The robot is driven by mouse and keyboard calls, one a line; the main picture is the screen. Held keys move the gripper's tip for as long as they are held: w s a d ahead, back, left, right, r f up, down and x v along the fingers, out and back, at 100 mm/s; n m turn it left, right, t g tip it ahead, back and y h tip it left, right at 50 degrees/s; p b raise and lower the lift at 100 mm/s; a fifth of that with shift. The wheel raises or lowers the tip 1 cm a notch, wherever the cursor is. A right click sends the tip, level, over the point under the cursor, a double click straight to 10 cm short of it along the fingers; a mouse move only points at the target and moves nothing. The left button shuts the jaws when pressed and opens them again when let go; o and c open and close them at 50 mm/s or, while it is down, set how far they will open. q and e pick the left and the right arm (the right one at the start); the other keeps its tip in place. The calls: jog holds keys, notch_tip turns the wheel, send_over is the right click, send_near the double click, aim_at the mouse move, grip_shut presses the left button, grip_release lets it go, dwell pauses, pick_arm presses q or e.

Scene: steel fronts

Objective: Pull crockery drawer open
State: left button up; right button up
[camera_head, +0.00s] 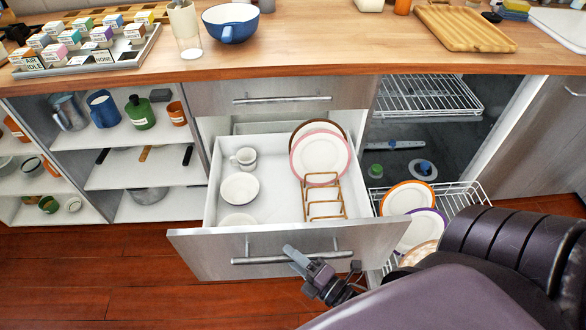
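The crockery drawer (262,245) is pulled well out from under the counter, with its grey front and white inside showing. A white cup (244,157), white bowls (239,188), a wooden plate rack (324,205) and plates (320,155) stand in it. A long metal bar handle (255,261) runs across its front. My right gripper (295,254) is at the middle of this handle, its fingers crossing the bar and seeming shut on it. The far finger is partly hidden. My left gripper is not in view.
A closed upper drawer (258,99) sits above. To the right is an open bay with wire baskets (428,97) and plates (408,197). Open shelves (140,168) stand at left. The wood floor (90,275) in front is clear at left.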

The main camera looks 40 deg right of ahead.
jog(key=v, duration=0.7)
jog(key=shift+s, duration=0.25)
jog(key=shift+d+f, duration=0.15)
